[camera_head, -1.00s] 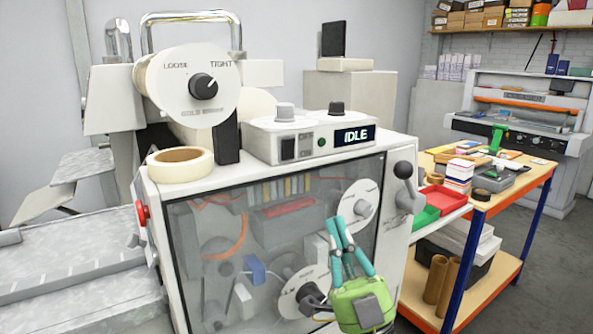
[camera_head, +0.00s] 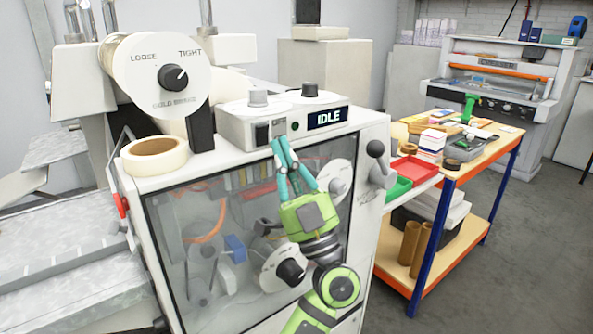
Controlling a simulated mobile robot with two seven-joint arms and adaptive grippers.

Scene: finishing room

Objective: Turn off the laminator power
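The laminator is a white machine (camera_head: 366,155) with a clear front window. On its top stands a control box (camera_head: 235,132) with two knobs, a black rocker-like switch (camera_head: 262,133) at the left of its face, and a lit display (camera_head: 327,118) reading IDLE. My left gripper (camera_head: 281,141) has teal fingers and a green body. It points upward in front of the window, its fingertips close together with nothing seen between them. The tips overlap the lower edge of the control box just right of the black switch; contact cannot be told. My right gripper is not in view.
A tape roll (camera_head: 154,155) lies on the laminator's top left. A wooden bench (camera_head: 483,160) with trays and boxes stands right.

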